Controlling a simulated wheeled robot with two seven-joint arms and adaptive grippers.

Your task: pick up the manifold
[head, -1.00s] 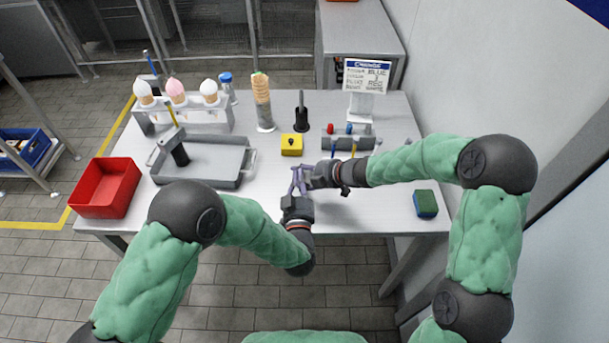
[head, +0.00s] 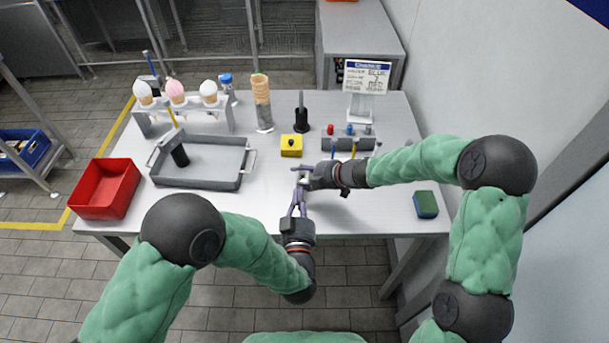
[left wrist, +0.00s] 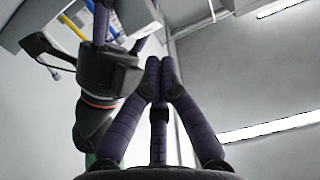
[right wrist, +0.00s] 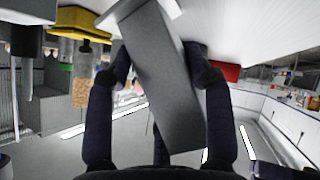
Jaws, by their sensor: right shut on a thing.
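A grey bar with red and blue caps on top (head: 348,144), which looks like the manifold, lies on the table at right of centre, with blue and yellow handles in front. My right gripper (head: 303,172) is left of and nearer than this bar, above the table. It is shut on a plain grey block (right wrist: 165,80) with a paler, wider end; in the head view this block is small and mostly hidden. My left gripper (head: 298,204) is nearer the table's front edge, just below the right one. Its fingertips meet with nothing seen between them (left wrist: 160,65).
A yellow block (head: 291,145), a black holder (head: 301,120) and stacked cones (head: 262,95) stand behind the grippers. A grey tray (head: 245,180) and red bin (head: 107,190) are left, a sponge (head: 426,204) right, a sign (head: 366,77) behind. Front centre is clear.

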